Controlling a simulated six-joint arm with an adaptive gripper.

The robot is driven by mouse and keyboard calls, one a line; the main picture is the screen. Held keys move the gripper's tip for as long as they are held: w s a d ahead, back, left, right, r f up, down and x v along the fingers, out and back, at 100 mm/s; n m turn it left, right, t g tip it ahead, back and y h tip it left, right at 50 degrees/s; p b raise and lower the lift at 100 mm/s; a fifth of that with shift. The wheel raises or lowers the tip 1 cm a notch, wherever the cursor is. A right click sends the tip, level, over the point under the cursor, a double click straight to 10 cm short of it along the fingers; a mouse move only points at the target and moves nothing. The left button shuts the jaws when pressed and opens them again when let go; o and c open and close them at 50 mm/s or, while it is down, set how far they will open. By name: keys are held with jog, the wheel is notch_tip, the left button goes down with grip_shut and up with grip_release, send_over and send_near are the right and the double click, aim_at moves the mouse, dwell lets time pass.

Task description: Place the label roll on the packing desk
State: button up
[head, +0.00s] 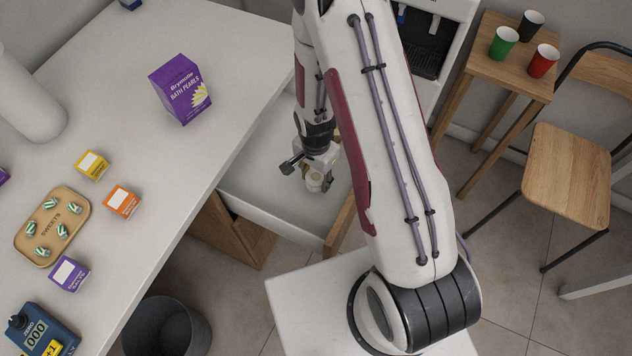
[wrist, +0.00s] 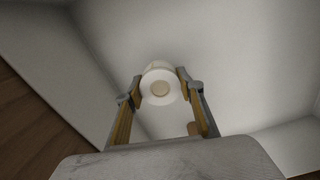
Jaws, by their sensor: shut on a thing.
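The label roll (wrist: 149,88) is a small white roll with a tan core, seen in the wrist view between the fingertips. My gripper (wrist: 160,86) is shut on it, one finger on each side. In the head view my gripper (head: 312,178) is low over an open white drawer (head: 262,185) under the counter, with the roll (head: 314,183) at its tip. I cannot tell whether the roll touches the drawer floor. I cannot tell which surface is the packing desk; a white counter (head: 225,60) stands to the left of the arm.
On the counter are a purple bath pearls box (head: 181,90), yellow (head: 92,165), orange (head: 122,201) and purple (head: 69,274) small boxes, a sweets tray (head: 22,240) and a blue counter device (head: 40,328). A bin (head: 165,328) stands below. The counter's middle has free room.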

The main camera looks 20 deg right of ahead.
aim_at(317, 175)
jog(key=shift+f, duration=1.7)
jog(key=shift+f, duration=0.2)
jog(key=o, duration=1.2)
jog(key=shift+r, duration=0.1)
jog(key=shift+w+d+r, duration=0.1)
jog(key=shift+r, duration=1.8)
jog(key=shift+w+d+r, duration=0.1)
jog(key=shift+r, duration=1.8)
